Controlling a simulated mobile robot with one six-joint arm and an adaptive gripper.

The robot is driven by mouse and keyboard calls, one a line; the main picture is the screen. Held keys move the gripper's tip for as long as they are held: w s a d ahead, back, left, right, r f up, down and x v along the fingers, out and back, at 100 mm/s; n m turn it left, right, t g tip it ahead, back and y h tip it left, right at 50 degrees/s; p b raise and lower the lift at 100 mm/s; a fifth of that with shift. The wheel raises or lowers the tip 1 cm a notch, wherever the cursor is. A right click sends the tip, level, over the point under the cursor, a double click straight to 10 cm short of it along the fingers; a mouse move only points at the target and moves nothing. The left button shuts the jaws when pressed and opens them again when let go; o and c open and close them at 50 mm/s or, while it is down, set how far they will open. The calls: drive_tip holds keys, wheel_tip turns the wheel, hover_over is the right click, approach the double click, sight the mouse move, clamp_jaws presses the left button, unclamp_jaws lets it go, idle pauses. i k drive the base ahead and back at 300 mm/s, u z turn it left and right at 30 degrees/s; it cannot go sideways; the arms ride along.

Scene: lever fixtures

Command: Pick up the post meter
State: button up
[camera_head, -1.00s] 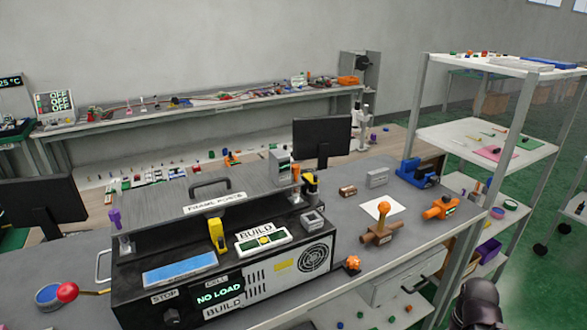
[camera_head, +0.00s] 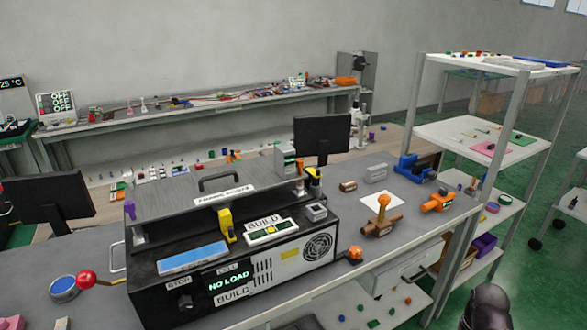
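No object carries a readable label saying post meter, so I cannot tell for certain which one it is. A yellow upright device (camera_head: 226,225) stands at the machine's top, beside a white panel with a green display (camera_head: 270,231) marked BUILD. A small grey box (camera_head: 316,211) sits right of that panel. A grey upright unit with a small display (camera_head: 286,161) stands behind the machine. The black machine (camera_head: 240,270) reads NO LOAD on its front. My gripper's fingers are not in view; only a dark rounded part, probably of my arm, shows at the bottom right.
On the bench, right of the machine, stand a brown fixture with an orange handle (camera_head: 383,225), an orange device (camera_head: 438,200) and a blue fixture (camera_head: 415,168). A red-knobbed lever (camera_head: 87,277) sticks out at left. A metal shelf rack (camera_head: 480,135) stands at right.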

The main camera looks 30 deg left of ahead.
sight(285, 155)
drive_tip(key=z, duration=0.1)
drive_tip(key=k, duration=0.35)
drive_tip(key=u, duration=0.95)
drive_tip(key=i, duration=0.5)
drive_tip(key=z, duration=0.15)
